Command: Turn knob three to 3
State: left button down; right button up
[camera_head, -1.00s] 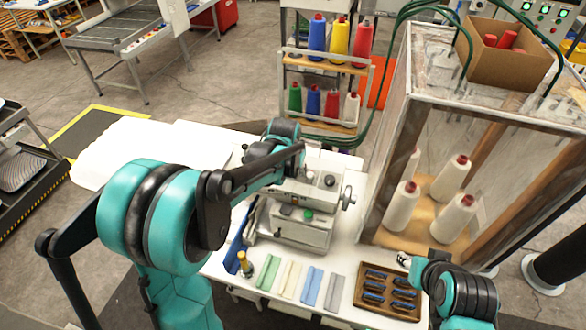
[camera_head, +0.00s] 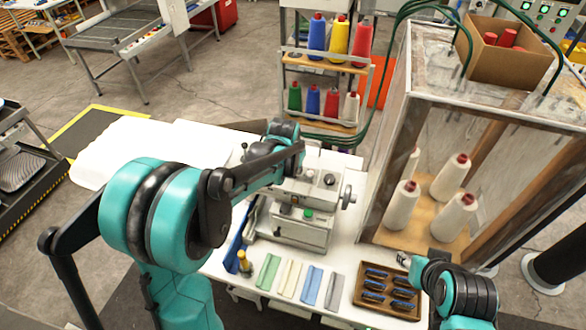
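A white sewing machine (camera_head: 296,226) stands on the white table in the head view. I cannot read any knob numbers or dial settings. My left arm reaches across the machine's left and back part and covers some of it. My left gripper is hidden behind the arm. My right gripper (camera_head: 404,258) is low at the right, near the brown tray and away from the knobs; its fingers are too small to judge.
The brown tray (camera_head: 360,301) holds several dark blue items. Folded cloths (camera_head: 290,279) and a small yellow bottle (camera_head: 244,262) lie along the table's front. A clear-walled cabinet (camera_head: 487,165) with white cones stands at right. A thread rack (camera_head: 325,127) is behind.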

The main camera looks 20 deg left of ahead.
pick_arm(q)
jog(key=m+b, duration=0.1)
jog(key=m, duration=0.2)
jog(key=shift+f, duration=0.1)
jog(key=m+b, duration=0.1)
jog(key=m, duration=0.1)
jog(key=shift+m, duration=0.4)
jog(key=m+b, duration=0.1)
jog(key=m, duration=0.4)
jog(key=shift+a+h, duration=0.1)
jog(key=shift+h, duration=0.2)
jog(key=shift+m+b, duration=0.3)
jog(key=c, duration=1.4)
grip_release()
jog(key=shift+o, duration=0.2)
